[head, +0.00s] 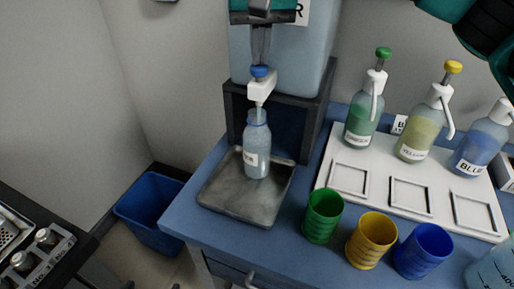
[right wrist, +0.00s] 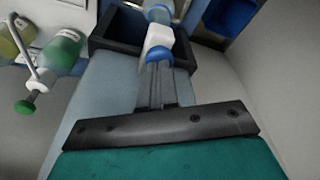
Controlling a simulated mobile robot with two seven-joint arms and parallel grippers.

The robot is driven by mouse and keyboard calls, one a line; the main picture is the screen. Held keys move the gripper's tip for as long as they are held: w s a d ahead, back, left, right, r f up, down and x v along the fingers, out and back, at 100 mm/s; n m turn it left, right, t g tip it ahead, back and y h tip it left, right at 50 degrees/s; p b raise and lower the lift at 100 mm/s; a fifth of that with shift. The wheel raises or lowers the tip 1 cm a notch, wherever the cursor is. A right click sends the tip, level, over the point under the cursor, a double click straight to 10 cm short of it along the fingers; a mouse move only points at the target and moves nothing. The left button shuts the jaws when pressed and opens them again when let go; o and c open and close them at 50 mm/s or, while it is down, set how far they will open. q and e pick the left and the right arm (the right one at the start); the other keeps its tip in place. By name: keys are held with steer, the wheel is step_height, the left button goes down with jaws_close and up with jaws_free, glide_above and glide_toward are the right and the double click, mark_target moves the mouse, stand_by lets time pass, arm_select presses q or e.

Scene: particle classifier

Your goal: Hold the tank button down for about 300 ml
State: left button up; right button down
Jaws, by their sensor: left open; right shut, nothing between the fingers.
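The tank (head: 310,45) stands at the back on a dark stand. Its white tap (head: 262,88) has a blue button (head: 259,71) on top. My right gripper (head: 260,62) is shut and empty, its fingertips on or just above the button; I cannot tell how far it is pressed. The right wrist view shows the shut fingers (right wrist: 157,68) at the blue button (right wrist: 158,54). A clear bottle (head: 257,150) with a white label stands upright under the tap; its liquid level is unclear. Only a sliver of my left gripper (head: 166,1) shows at the top edge.
The bottle stands in a grey drip tray (head: 222,191). Green (head: 322,216), yellow (head: 371,240) and blue (head: 423,251) cups stand to the right, before a white board (head: 330,180) with pump bottles. A blue bin (head: 150,210) is on the floor at left.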

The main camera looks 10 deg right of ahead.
steer(key=p+v, duration=0.2)
steer(key=shift+w+r+p, duration=0.2)
steer(key=shift+r+p, duration=0.1)
steer(key=shift+p, duration=0.05)
steer(key=p+v, duration=0.3)
steer(key=v, duration=0.1)
steer(key=shift+w+p, duration=0.35)
steer(key=shift+w, duration=0.05)
steer(key=shift+r, duration=0.25)
stand_by(0.4)
